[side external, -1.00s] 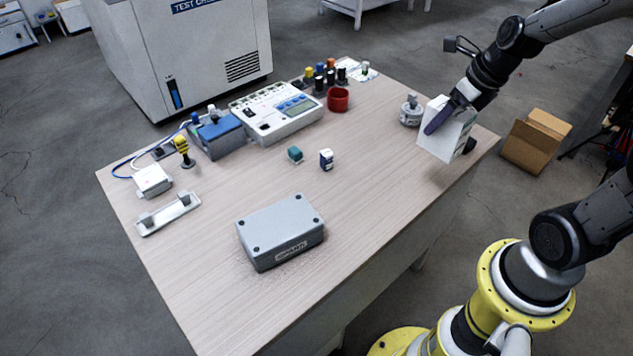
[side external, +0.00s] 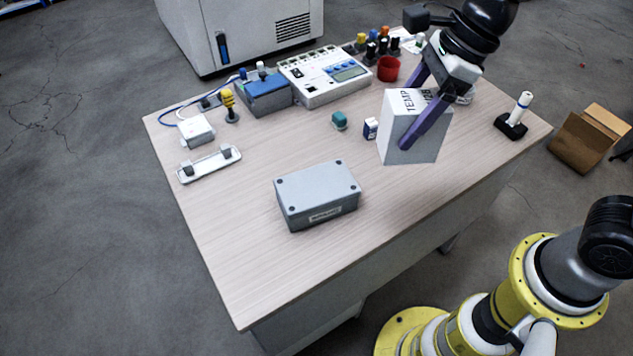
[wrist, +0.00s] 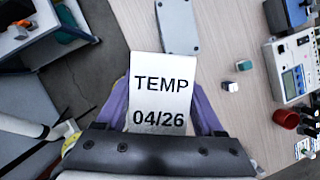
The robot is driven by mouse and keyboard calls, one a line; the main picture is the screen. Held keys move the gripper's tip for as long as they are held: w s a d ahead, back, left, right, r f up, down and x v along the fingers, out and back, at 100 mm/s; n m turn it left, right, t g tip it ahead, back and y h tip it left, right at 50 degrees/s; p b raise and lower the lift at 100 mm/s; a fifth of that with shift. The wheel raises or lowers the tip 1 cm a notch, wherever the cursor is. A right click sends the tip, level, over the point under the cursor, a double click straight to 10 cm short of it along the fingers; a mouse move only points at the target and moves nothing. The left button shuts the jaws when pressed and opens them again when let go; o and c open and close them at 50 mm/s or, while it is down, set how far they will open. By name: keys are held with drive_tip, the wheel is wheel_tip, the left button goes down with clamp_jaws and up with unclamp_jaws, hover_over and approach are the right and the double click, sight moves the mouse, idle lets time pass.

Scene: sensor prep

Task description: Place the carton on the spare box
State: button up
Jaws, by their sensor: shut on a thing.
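The carton (side external: 397,125) is a white box with "TEMP" and "04/26" printed on its top face. My gripper (side external: 412,115) has its purple fingers shut on two opposite sides of the carton. The carton is upright and appears to be held above the right part of the table. In the wrist view the carton's printed top (wrist: 160,95) lies between the fingers. The spare box (side external: 318,191) is a grey lidded box with dark corner screws and a label on its front. It stands left of the carton, apart from it, with a bare lid. It also shows partly in the wrist view (wrist: 178,25).
A teal block (side external: 339,121) and a small white-and-blue block (side external: 371,128) lie between the boxes and the tester (side external: 325,75). A red cup (side external: 388,68) stands behind. A white bracket (side external: 209,164) lies at left. The table's front is clear.

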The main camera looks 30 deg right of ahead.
sight(387, 142)
drive_tip(key=shift+s+a+n, duration=0.25)
drive_tip(key=shift+s+a, duration=0.05)
drive_tip(key=shift+a, duration=0.35)
drive_tip(key=shift+s+a+n, duration=0.25)
drive_tip(key=shift+s+a, duration=0.05)
drive_tip(key=shift+a, duration=0.6)
drive_tip(key=shift+w+a+f, duration=1.2)
drive_tip(key=shift+w+f, duration=0.75)
drive_tip(key=shift+f, duration=0.2)
drive_tip(key=shift+w+a+f, duration=1.2)
drive_tip(key=shift+w+f, duration=0.7)
drive_tip(key=shift+f, duration=0.25)
drive_tip(key=shift+w+a+f, duration=1.2)
drive_tip(key=shift+w+f, duration=0.75)
drive_tip(key=shift+f, duration=0.2)
drive_tip(key=shift+f, duration=0.15)
drive_tip(key=o, duration=1.5)
